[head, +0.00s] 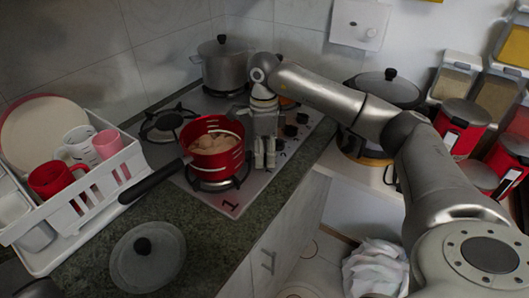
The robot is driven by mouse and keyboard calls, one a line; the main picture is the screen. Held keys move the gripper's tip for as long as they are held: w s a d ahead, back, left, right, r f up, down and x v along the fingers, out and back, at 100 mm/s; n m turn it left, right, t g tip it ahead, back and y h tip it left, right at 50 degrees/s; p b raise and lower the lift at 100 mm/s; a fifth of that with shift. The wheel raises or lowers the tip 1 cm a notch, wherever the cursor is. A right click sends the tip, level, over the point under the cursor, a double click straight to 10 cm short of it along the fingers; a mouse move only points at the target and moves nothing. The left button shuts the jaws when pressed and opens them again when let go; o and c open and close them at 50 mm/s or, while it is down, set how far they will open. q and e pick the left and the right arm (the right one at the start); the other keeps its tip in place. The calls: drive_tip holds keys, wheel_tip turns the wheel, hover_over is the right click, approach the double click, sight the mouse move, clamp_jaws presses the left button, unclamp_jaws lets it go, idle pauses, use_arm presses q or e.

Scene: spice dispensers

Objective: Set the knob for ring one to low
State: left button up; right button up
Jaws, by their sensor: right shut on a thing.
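The hob (203,188) carries a printed number 1 (229,206) at its front corner. The nearest ring holds a red saucepan (205,160) with food inside and a black handle pointing left. Black knobs (291,130) run along the hob's right side. My right gripper (265,165) points down at the near end of that row, just right of the saucepan. Its fingers are close together, shut on a knob that they hide. The setting of that knob cannot be seen. My left gripper is out of view.
A grey lidded pot (222,66) stands at the back of the hob. A white dish rack (85,205) with mugs and a plate is at left. A lid (147,257) lies on the dark counter (205,235). Red canisters (462,124) stand at right.

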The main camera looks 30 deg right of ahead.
drive_tip(key=m, duration=0.5)
drive_tip(key=shift+s, duration=0.1)
drive_tip(key=m, duration=0.5)
drive_tip(key=shift+t+p, duration=0.3)
drive_tip(key=shift+m, duration=0.4)
drive_tip(key=o, duration=1)
drive_tip(key=shift+o, duration=0.2)
